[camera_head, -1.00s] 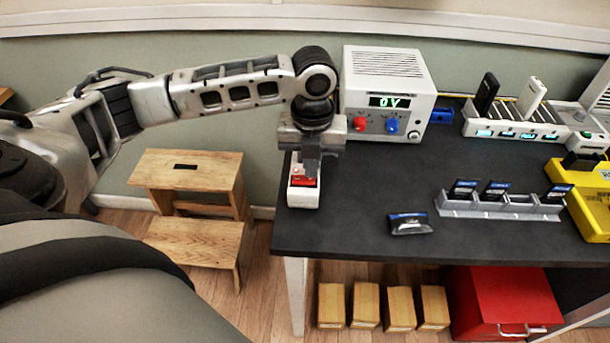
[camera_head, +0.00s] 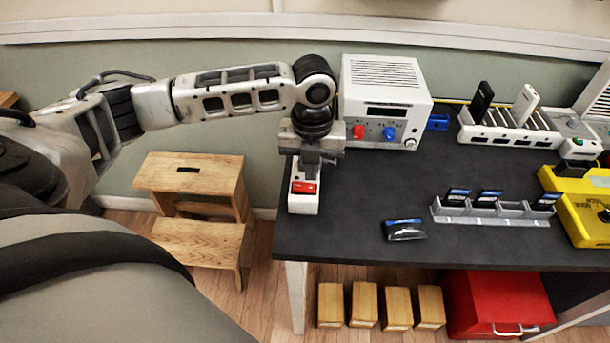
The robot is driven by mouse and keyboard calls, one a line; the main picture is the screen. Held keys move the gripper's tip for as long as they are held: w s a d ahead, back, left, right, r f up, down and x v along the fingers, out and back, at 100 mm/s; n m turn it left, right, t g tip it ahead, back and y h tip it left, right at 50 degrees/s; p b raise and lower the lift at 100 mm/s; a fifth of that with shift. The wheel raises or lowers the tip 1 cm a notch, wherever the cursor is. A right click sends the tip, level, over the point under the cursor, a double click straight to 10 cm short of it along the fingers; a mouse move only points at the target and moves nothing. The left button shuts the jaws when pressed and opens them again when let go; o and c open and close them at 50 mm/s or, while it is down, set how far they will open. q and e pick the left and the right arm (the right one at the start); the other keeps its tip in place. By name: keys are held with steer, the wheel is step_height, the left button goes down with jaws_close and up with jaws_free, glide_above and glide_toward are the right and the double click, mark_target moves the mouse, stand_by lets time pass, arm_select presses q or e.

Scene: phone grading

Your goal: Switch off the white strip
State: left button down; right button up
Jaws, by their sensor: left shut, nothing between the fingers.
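The white strip (camera_head: 303,207) lies at the left end of the dark table, with its red rocker switch (camera_head: 304,187) facing up near its front end. The back part of the strip is hidden under my left gripper (camera_head: 309,172). This gripper is shut and empty, pointing down just above and behind the red switch. I cannot tell whether its fingertips touch the strip. My right gripper is not in view.
A white power supply (camera_head: 385,84) with a dark display stands behind, close to my left wrist. A grey card holder (camera_head: 490,212) and a small dark packet (camera_head: 404,229) lie on the table.

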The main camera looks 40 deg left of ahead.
mark_target(311, 187)
arm_select(q)
step_height(311, 187, up, 2)
steer(key=shift+r+p, duration=0.2)
steer(key=shift+p, duration=0.55)
steer(key=shift+r, duration=0.95)
